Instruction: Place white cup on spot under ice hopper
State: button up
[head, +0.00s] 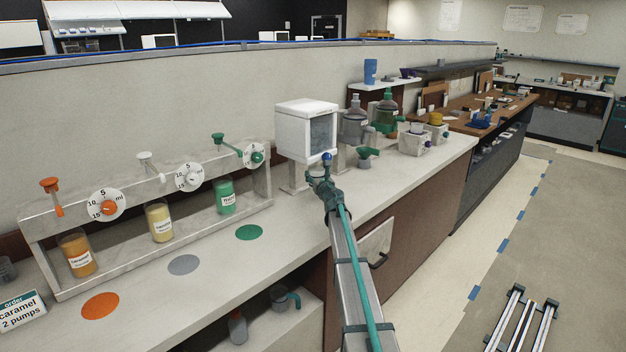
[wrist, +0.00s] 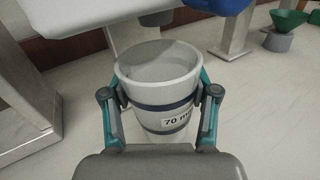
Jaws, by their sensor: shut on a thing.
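The white cup (wrist: 158,72) has dark blue bands and a label that reads "70 m", with the rest cut off. My gripper (wrist: 160,97) is shut on its sides, and the cup looks upright and empty. The ice hopper (head: 307,130) is a white box with a dark window, raised on a stand on the counter. In the head view my gripper (head: 322,187) is at the front of the hopper and I cannot make out the cup there. In the wrist view the cup is close to the hopper's underside and stand (wrist: 237,25). The spot under the hopper is not visible.
Left of the hopper is a syrup rack (head: 150,205) with pumps, dials and bottles. Orange (head: 100,305), grey (head: 183,264) and green (head: 248,232) discs lie before it. Bottles (head: 386,112) and small grey boxes (head: 415,140) stand to the right. The counter's front right is clear.

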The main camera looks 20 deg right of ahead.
jog(key=shift+w+d+f+b, duration=0.15)
jog(key=shift+w+f+b, duration=0.15)
jog(key=shift+w+f, duration=0.75)
jog(key=shift+w+d+f+b, duration=0.1)
jog(key=shift+w+f+b, duration=0.2)
jog(key=shift+w+f, duration=0.65)
jog(key=shift+w+r, duration=0.2)
jog(key=shift+w, duration=0.05)
jog(key=shift+f, duration=0.15)
jog(key=o, duration=0.9)
jog(key=shift+r, duration=0.2)
